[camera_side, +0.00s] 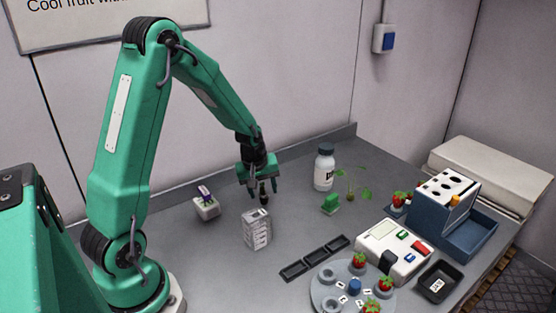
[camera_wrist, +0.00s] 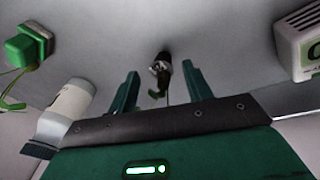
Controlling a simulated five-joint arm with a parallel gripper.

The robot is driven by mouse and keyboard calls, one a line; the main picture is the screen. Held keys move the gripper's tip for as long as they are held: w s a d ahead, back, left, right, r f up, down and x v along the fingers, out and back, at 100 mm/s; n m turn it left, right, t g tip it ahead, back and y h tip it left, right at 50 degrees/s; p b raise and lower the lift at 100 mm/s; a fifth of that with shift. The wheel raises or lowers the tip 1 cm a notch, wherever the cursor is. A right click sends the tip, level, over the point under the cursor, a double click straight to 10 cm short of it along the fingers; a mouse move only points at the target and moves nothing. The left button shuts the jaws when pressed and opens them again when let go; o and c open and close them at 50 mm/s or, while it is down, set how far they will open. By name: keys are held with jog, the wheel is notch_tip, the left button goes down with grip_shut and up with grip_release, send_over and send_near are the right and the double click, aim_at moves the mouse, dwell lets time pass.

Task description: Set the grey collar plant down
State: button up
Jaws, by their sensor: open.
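My gripper (camera_side: 264,188) is open, pointing down over the bench left of the white bottle. In the wrist view its two fingers (camera_wrist: 160,75) stand apart. Between them is a small dark plant with a greyish collar (camera_wrist: 161,64), with visible space to the fingers on both sides. In the side view this plant (camera_side: 263,197) is a small dark shape just under the gripper. It looks upright on the bench, but its exact contact with the surface is hard to tell. A green block (camera_side: 330,204) beside a leafy seedling stands to the right; it shows in the wrist view (camera_wrist: 27,46).
A white bottle (camera_side: 324,168) stands behind right. A white slotted box (camera_side: 256,230) stands in front of the gripper, a small white pot with a purple top (camera_side: 206,204) to its left. A black tray strip (camera_side: 315,258), a round berry plate (camera_side: 325,290) and a blue-grey rack (camera_side: 432,215) fill the right.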

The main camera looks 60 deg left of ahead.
jog(key=a+v, duration=0.1)
jog(key=v, duration=0.9)
jog(key=shift+d, duration=0.5)
jog(key=shift+s, duration=0.1)
jog(key=s+d+r+m+t+h, duration=0.1)
jog(key=s+d+r+m+t, duration=0.2)
jog(key=s+d+r+m, duration=0.8)
jog(key=shift+s+d+r+m, duration=0.25)
jog(key=shift+s+d+m, duration=0.85)
jog(key=shift+s+d, duration=0.95)
jog(key=shift+s+a, duration=0.1)
